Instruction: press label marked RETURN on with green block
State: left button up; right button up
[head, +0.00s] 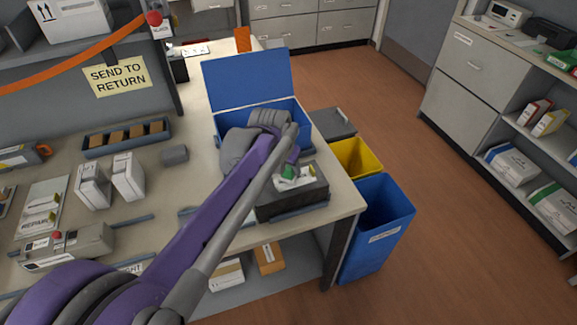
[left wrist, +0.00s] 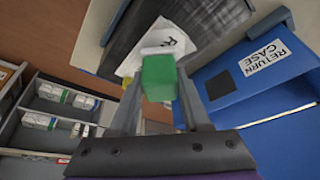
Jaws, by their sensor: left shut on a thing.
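My left gripper (head: 291,163) is at the right end of the table, shut on a green block (head: 289,173). In the left wrist view the green block (left wrist: 159,77) sits between the fingers (left wrist: 158,95). A white label (head: 296,184) lies on top of a dark, box-like cartridge (head: 292,205), right by the block. The left wrist view shows the label (left wrist: 168,38) with part of a letter like R, its near part hidden by the block. I cannot tell whether the block touches it. My right gripper is not in view.
The open blue case (head: 248,80) stands behind the cartridge, marked RETURN CASE (left wrist: 265,62) in the left wrist view. Yellow (head: 357,160) and blue (head: 378,235) bins stand beyond the table's right edge. White boxes (head: 128,176) and a tray (head: 126,138) are to the left.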

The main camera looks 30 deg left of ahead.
pick_arm(q)
jog(key=shift+f+b, duration=0.35)
jog(key=shift+f, duration=0.2)
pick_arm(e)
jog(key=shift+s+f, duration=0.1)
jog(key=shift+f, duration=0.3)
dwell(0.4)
pick_arm(q)
jog(key=shift+s, duration=0.1)
dwell(0.8)
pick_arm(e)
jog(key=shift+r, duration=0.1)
